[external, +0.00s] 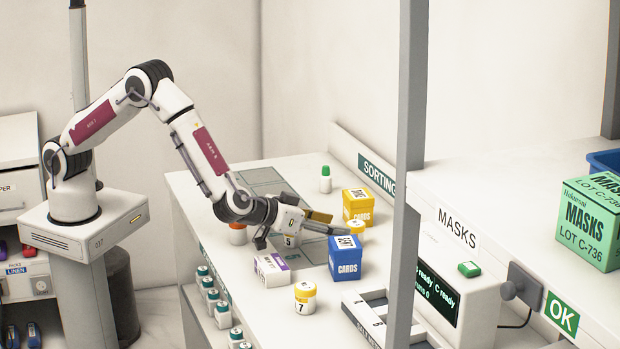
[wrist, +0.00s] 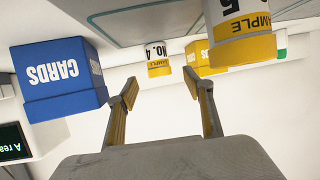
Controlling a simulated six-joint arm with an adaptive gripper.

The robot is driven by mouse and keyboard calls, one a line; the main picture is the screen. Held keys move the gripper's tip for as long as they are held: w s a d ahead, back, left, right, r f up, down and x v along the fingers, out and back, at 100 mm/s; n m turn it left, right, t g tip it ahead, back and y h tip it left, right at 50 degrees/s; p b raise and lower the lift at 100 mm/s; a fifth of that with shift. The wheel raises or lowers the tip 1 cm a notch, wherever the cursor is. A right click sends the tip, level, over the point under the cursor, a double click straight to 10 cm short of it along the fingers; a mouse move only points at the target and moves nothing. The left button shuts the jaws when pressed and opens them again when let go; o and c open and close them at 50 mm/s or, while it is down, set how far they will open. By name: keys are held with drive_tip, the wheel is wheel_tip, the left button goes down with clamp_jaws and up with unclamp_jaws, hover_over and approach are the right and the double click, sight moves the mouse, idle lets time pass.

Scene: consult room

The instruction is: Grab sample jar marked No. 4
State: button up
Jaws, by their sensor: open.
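The sample jar No. 4 (wrist: 158,60) has a yellow lid and a white label; it appears upside down in the wrist view, beyond and between my fingertips. In the external view, a yellow-lidded jar (external: 356,226) stands past my fingertips, mostly hidden behind them and the blue cards box; its number cannot be read there. My gripper (external: 333,222) is open and empty, low over the counter and pointing right. In the wrist view my gripper's fingers (wrist: 162,87) are spread apart, with a gap before the jar.
A blue cards box (external: 345,262) and jar No. 5 (wrist: 240,40) flank my gripper. A yellow cards box (external: 357,205) stands behind. Jar No. 7 (external: 305,299), a purple-white carton (external: 272,271) and an orange-topped jar (external: 237,235) are nearby. The front counter is partly clear.

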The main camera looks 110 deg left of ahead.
sight(356, 232)
drive_tip(key=shift+x, duration=1.25)
drive_tip(key=shift+w+a+f, duration=0.1)
drive_tip(key=shift+f, duration=0.05)
drive_tip(key=shift+f+x, duration=0.25)
drive_tip(key=shift+x, duration=2.15)
drive_tip(key=c, duration=1.2)
